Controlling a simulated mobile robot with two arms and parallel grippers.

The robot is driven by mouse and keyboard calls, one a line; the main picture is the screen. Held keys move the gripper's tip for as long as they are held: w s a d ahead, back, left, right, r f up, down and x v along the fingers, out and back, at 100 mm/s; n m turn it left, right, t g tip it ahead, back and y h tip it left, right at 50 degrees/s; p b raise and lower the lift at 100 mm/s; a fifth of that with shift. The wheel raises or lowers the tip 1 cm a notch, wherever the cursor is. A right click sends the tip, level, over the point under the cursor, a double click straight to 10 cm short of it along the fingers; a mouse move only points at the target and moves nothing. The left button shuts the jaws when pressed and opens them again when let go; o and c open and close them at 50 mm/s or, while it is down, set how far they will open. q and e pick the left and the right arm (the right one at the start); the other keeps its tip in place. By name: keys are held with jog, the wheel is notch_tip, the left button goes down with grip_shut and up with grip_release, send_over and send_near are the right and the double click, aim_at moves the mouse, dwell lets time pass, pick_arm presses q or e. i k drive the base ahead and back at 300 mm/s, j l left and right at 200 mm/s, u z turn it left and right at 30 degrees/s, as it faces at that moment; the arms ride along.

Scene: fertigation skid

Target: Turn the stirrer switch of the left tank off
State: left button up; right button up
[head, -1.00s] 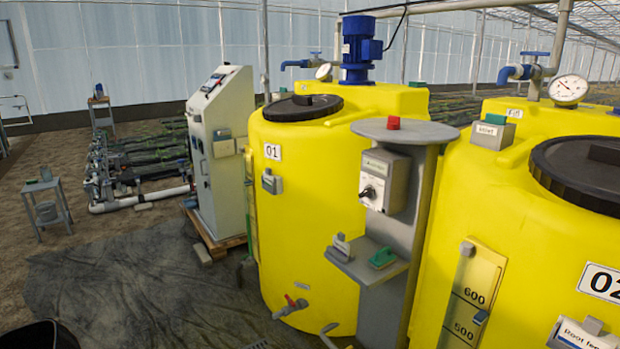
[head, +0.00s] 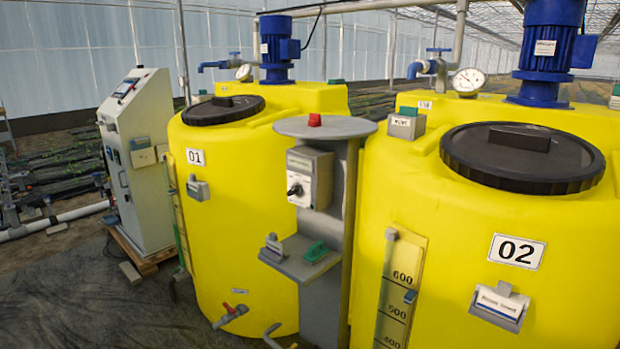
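The left tank (head: 235,175) is yellow, with a black lid and a label 01. A grey post (head: 340,210) stands between it and the right tank (head: 440,240), labelled 02. On the post's upper part is a grey switch box (head: 311,178) with a white front plate and a black rotary knob (head: 295,190). The knob is too small for me to read its position or the plate's marks. A blue stirrer motor (head: 276,50) sits on top of the left tank. Neither of my grippers is in view.
A red item (head: 315,120) sits on the post's round top. A small shelf (head: 300,262) below the box carries a grey piece and a green block (head: 315,252). A white control cabinet (head: 138,160) stands on a pallet at left. Dark ground sheet (head: 90,300) lies clear at front left.

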aim_at(296, 188)
jog(key=i+j+z, duration=0.1)
jog(key=i+j, duration=0.15)
jog(key=i+j+z, duration=0.1)
jog(key=j, duration=0.3)
jog(key=i+j+z, duration=0.1)
jog(key=i+j, duration=0.25)
jog(key=i+j+z, duration=0.1)
jog(key=j, duration=0.3)
jog(key=i, duration=0.1)
